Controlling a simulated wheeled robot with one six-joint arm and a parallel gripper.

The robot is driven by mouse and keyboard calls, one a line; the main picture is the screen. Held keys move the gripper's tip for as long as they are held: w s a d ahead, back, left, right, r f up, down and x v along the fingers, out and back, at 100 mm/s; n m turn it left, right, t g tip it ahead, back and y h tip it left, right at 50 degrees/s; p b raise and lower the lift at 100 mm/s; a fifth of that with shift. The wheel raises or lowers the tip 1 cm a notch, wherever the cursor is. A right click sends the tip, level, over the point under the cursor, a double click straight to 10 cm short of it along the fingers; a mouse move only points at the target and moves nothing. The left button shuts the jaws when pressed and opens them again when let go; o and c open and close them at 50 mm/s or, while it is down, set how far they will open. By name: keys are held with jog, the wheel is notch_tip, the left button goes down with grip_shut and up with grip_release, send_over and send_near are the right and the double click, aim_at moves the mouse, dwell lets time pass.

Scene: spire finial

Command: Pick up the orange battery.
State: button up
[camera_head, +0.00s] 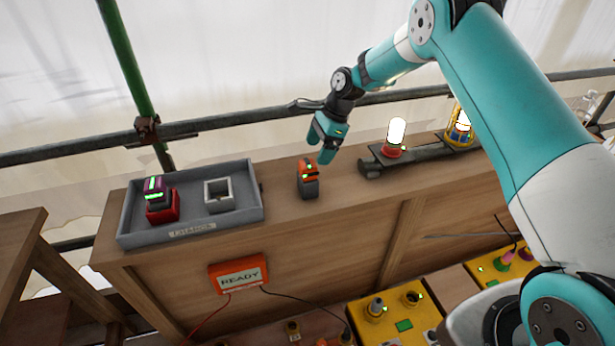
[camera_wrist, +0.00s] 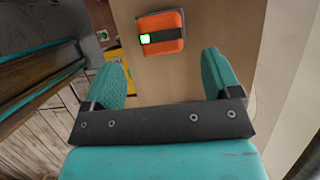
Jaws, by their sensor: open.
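The orange battery (camera_head: 308,172) stands upright on the wooden bench top, right of the grey tray. It has a dark grey lower part and green lights. My gripper (camera_head: 325,140) is above and slightly right of it, open and empty. In the wrist view the battery (camera_wrist: 161,34) shows from above, with a dark band and a green light. It lies beyond the fingertips, roughly centred between the two teal fingers of my gripper (camera_wrist: 165,75). The fingers are apart from it.
The grey tray (camera_head: 128,226) holds a purple battery (camera_head: 154,187) in a red socket and an empty pale square socket (camera_head: 218,194). A lit lamp (camera_head: 396,135) on a dark bar stands to the right. A metal rail (camera_head: 230,122) runs behind the bench. Yellow boxes (camera_head: 375,318) sit below in front.

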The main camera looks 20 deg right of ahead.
aim_at(309, 163)
jog(key=x, duration=0.2)
jog(key=p+x, duration=0.2)
jog(key=x, duration=0.1)
jog(key=shift+w+a+f, duration=0.1)
jog(key=shift+a+f, duration=0.15)
jog(key=shift+a, duration=0.15)
jog(key=shift+a+f, duration=0.15)
jog(key=shift+f, duration=0.35)
jog(key=c, duration=1.1)
jog(key=shift+c, duration=0.2)
jog(key=shift+r, duration=0.15)
